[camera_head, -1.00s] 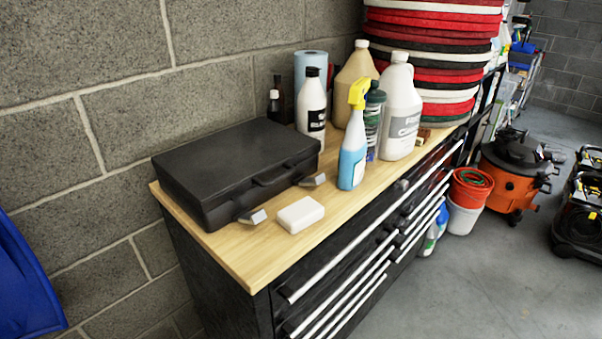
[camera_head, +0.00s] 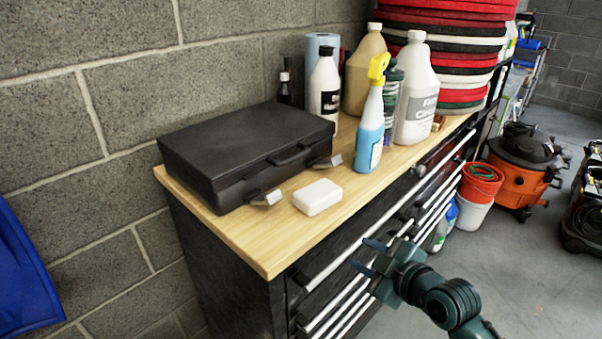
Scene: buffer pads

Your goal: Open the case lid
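The black case (camera_head: 245,148) lies flat on the wooden worktop at the left, against the block wall, with its lid down. Its handle (camera_head: 290,155) is on the long front side. Two grey latches stick out from that side, one near the left corner (camera_head: 266,197) and one near the right corner (camera_head: 327,162). My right gripper (camera_head: 367,256) is in front of the drawers, below the worktop edge and apart from the case. Its fingers are spread with nothing between them. My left gripper is out of view.
A white block (camera_head: 317,197) lies in front of the case. A blue spray bottle (camera_head: 370,130) and several other bottles stand to its right, near stacked red, black and white pads (camera_head: 455,52). The worktop's front left corner (camera_head: 262,250) is clear.

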